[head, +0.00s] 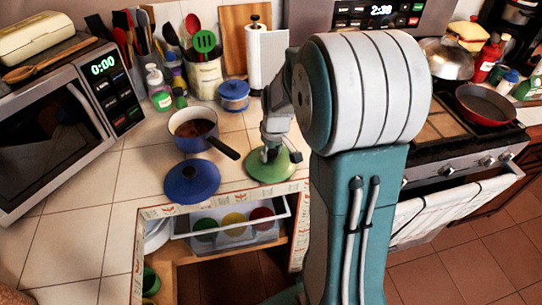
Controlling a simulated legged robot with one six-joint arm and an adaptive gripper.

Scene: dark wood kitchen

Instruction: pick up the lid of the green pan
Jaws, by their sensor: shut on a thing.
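The round green lid (254,171) is at the front edge of the tiled counter, right of a blue lid. My gripper (272,150) points down over it from above and is shut at its middle, on what seems to be its knob. The fingers hide the knob. The lid looks roughly level and close to the counter. I cannot tell whether it touches the counter, and no green pan shows clearly under it.
A blue saucepan (190,129) with a dark handle (223,148) and a blue lid (192,184) stand to the left. A blue pot (234,95) and paper towel roll (267,60) stand behind. Below is an open drawer (285,222). The stove (450,150) is at right.

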